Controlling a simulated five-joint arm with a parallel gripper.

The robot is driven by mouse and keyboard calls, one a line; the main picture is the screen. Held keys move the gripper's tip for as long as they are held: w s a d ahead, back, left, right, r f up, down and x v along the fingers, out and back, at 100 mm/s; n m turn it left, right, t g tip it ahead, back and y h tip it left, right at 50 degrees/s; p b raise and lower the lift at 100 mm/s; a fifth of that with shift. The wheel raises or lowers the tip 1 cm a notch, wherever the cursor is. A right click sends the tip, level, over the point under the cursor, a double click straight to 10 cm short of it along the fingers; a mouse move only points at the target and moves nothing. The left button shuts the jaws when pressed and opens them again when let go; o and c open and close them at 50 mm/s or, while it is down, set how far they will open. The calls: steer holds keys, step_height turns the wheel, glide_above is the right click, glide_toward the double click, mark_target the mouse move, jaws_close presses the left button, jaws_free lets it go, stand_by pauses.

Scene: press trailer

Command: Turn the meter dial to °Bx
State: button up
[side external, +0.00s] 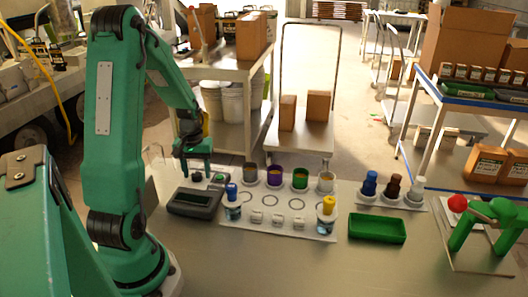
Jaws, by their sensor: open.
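The meter (194,203) is a dark grey box with a sloped front and a dark display, standing at the left of the work table. I cannot tell for certain which is the dial, and no °Bx mark is readable at this size. My gripper (195,168) points down over the back of the meter with its fingers apart. It holds nothing that I can see. Whether a finger touches the meter is unclear.
Right of the meter, a white tray (275,224) holds cups with coloured contents, a blue-capped and a yellow-capped jar, and small white pieces. Further right are a green tray (377,228), a rack of bottles (390,195) and a green press (487,222). The table's front is clear.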

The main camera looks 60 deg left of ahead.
steer(key=shift+f, duration=0.1)
steer(key=c, duration=1)
steer(key=shift+o, duration=0.2)
steer(key=shift+w+m, duration=0.1)
steer(key=shift+m, duration=0.3)
steer(key=m, duration=0.5)
steer(key=shift+d, duration=0.1)
steer(key=m, duration=0.6)
steer(key=shift+d, duration=0.1)
steer(key=o, duration=1)
steer(key=shift+c, duration=0.2)
